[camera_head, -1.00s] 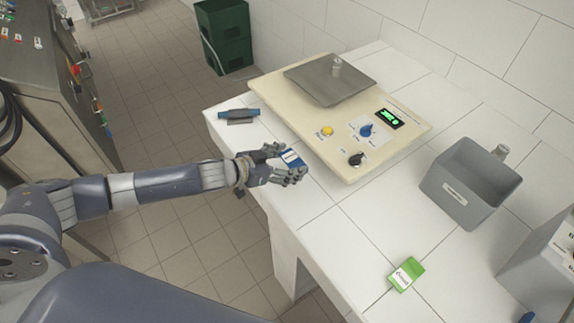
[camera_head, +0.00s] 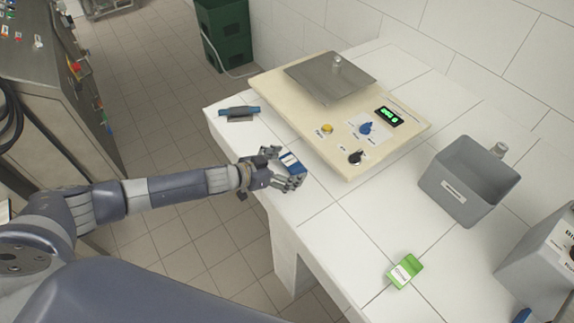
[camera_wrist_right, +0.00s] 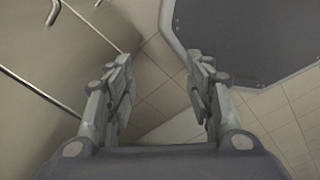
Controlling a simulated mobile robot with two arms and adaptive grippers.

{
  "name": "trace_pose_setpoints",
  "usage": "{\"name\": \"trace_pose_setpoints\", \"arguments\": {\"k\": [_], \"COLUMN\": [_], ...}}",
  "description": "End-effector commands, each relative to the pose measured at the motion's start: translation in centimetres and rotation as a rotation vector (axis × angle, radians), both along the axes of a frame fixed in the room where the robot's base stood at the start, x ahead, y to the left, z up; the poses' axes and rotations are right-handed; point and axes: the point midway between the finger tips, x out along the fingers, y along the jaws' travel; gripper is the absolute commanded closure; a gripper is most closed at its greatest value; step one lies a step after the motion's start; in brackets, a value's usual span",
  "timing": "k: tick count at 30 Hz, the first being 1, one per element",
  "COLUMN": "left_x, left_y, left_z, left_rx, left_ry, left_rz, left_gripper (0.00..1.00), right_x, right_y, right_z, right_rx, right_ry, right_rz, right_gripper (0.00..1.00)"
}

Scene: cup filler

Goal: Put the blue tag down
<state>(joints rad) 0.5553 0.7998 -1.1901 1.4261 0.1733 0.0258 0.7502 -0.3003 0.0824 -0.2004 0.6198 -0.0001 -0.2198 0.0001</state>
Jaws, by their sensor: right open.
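The blue tag (camera_head: 292,163), a small blue piece with a white label, is at the front edge of the white tiled counter (camera_head: 325,190). My left gripper (camera_head: 283,167) is at this edge, with its fingers spread on either side of the tag. I cannot tell whether the fingers still press on the tag or whether it rests fully on the counter. My right gripper (camera_wrist_right: 160,62) is open and empty in the right wrist view, above the floor.
A cream scale (camera_head: 290,104) with a steel plate and knobs stands behind the tag. A blue clamp-like item (camera_head: 240,112) lies left. A green tag (camera_head: 405,270), a grey bin (camera_head: 462,190) and a grey box (camera_head: 540,262) are right. Counter around the green tag is clear.

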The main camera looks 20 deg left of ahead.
Motion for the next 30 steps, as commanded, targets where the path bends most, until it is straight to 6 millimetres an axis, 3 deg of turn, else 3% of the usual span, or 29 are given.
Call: {"name": "trace_pose_setpoints", "arguments": {"k": [14,30], "left_x": [-0.6,-7.1], "left_y": [0.6,5.6], "left_z": [0.5,4.3], "left_rx": [0.001,0.002], "left_ry": [0.001,0.002], "left_rz": [0.001,0.0], "left_gripper": [0.06,0.06], "right_x": [0.0,0.0], "right_y": [0.4,0.4], "right_z": [0.0,-1.6], "right_rx": [0.005,0.004], "right_ry": [0.0,0.0], "right_rz": [-0.002,-0.002], "right_gripper": [0.52,0.52]}}
